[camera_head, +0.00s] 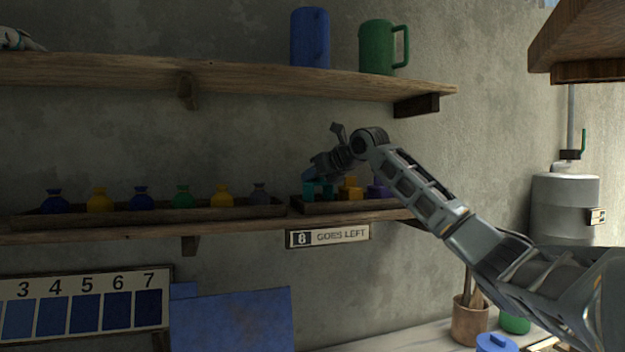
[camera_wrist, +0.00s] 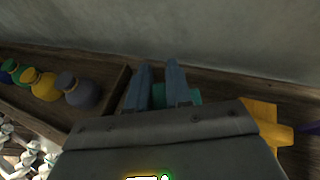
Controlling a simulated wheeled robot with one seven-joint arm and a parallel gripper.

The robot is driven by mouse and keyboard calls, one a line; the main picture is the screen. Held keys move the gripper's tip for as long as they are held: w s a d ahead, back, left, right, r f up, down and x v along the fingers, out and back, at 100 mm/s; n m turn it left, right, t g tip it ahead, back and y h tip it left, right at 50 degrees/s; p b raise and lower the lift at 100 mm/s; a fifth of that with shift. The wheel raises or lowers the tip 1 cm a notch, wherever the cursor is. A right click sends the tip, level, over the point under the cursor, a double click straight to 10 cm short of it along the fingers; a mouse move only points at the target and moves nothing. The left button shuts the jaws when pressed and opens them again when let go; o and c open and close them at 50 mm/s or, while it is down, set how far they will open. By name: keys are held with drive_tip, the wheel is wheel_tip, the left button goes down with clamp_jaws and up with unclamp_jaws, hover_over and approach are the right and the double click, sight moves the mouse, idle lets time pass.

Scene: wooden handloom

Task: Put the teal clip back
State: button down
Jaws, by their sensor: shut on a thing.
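The teal clip (camera_head: 326,189) is at the left end of the small wooden tray (camera_head: 350,206) on the lower shelf. My gripper (camera_head: 311,177) reaches down to it from above and is shut on it. In the wrist view, the teal clip (camera_wrist: 194,96) shows between and to the right of the two fingers of my gripper (camera_wrist: 161,76). My gripper's body hides its near part. I cannot tell whether the clip touches the tray floor. A yellow clip (camera_head: 351,190) sits to its right, also in the wrist view (camera_wrist: 266,121). A purple clip (camera_head: 379,190) is farther right.
A longer tray (camera_head: 150,216) with several coloured pouches stands left; its grey pouch (camera_wrist: 79,90) is nearest. The upper shelf (camera_head: 230,78), with a blue mug (camera_head: 310,38) and a green mug (camera_head: 376,48), is above my gripper. A "8 GOES LEFT" sign (camera_head: 328,236) hangs below.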

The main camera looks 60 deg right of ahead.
drive_tip(key=shift+w+d+f+p, duration=0.15)
drive_tip(key=shift+f+p, duration=0.2)
drive_tip(key=shift+f, duration=0.3)
drive_tip(key=shift+f, duration=0.1)
drive_tip(key=shift+f+b, duration=0.15)
drive_tip(key=shift+b, duration=0.2)
drive_tip(key=c, duration=1)
unclamp_jaws()
drive_tip(key=shift+c, duration=0.2)
drive_tip(key=shift+r, duration=0.25)
drive_tip(key=b+v, duration=0.2)
drive_tip(key=v, duration=1)
